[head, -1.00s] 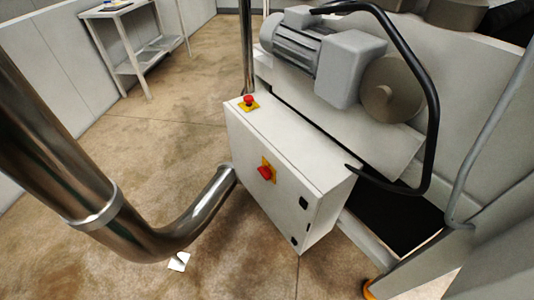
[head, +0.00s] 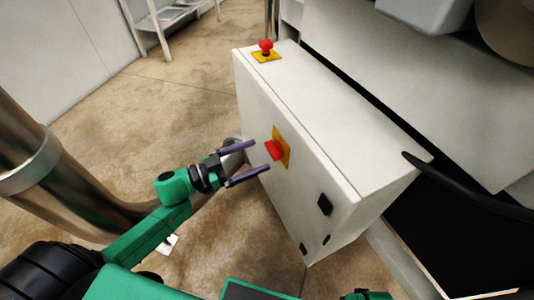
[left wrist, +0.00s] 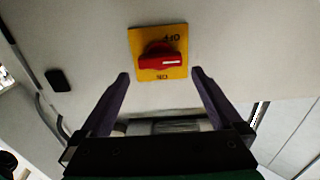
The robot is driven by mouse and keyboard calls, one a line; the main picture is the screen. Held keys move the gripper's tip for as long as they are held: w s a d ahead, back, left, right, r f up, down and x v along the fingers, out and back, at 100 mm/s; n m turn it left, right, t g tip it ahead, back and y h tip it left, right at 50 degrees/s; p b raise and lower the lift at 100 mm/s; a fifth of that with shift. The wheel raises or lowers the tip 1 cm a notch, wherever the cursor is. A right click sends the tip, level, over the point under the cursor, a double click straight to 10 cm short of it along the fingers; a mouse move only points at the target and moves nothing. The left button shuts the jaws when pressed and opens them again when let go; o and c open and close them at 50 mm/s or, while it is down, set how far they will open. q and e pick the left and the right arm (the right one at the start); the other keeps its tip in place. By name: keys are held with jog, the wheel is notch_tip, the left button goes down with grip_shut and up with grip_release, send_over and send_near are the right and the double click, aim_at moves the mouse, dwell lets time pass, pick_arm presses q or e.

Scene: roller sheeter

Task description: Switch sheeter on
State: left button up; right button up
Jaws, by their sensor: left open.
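The sheeter's white control box (head: 290,130) has a red rotary switch (head: 275,150) on a yellow plate on its front face.
A red emergency button (head: 266,46) on a yellow base stands on top of the box. A black handle bar (head: 465,190) juts out at the right. A large metal pipe (head: 40,170) runs at the left. A grey shelf stand (head: 165,20) is at the back.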

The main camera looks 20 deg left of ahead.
aim_at(269, 151)
pick_arm(q)
jog(key=x, duration=0.4)
jog(key=shift+w+d, duration=0.2)
pick_arm(e)
jog(key=shift+w+a+r, duration=0.15)
jog(key=shift+w+r, duration=0.15)
jog(key=shift+r, duration=0.1)
pick_arm(q)
jog(key=c, duration=1.2)
